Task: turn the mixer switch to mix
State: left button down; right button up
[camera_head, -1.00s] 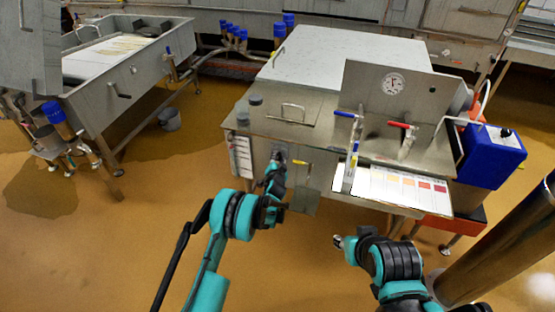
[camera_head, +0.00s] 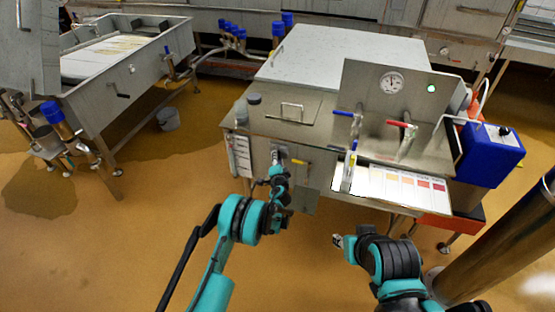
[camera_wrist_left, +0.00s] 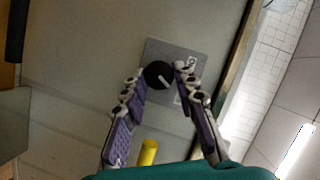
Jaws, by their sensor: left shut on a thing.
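The mixer switch, a round black knob (camera_wrist_left: 157,74) with a white pointer line, sits on a grey square plate (camera_wrist_left: 170,52) in the left wrist view. Its line slants between the two small labels on the plate's right side, which are too small to read. My left gripper (camera_wrist_left: 160,77) has its fingertips on both sides of the knob and is shut on it. In the head view, my left gripper (camera_head: 277,158) reaches the front of the steel vat cabinet and hides the knob. My right gripper (camera_head: 338,241) hangs in front of the cabinet, away from it; its jaws are unclear.
A yellow handle (camera_head: 301,161) sticks out right of my left gripper. A steel panel (camera_head: 365,88) carries a dial and a lit green lamp (camera_head: 432,88). A colour chart (camera_head: 400,184) lies on the front ledge. A blue box (camera_head: 490,155) stands right. The floor in front is clear.

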pick_arm(q)
jog(key=c, duration=1.2)
grip_release()
jog(key=shift+s, duration=0.1)
jog(key=s, duration=0.4)
jog(key=s+r, duration=0.1)
jog(key=s, duration=0.2)
jog(key=s+r, duration=0.1)
jog(key=s, duration=0.3)
jog(key=shift+s+d, duration=0.2)
jog(key=shift+s, duration=0.1)
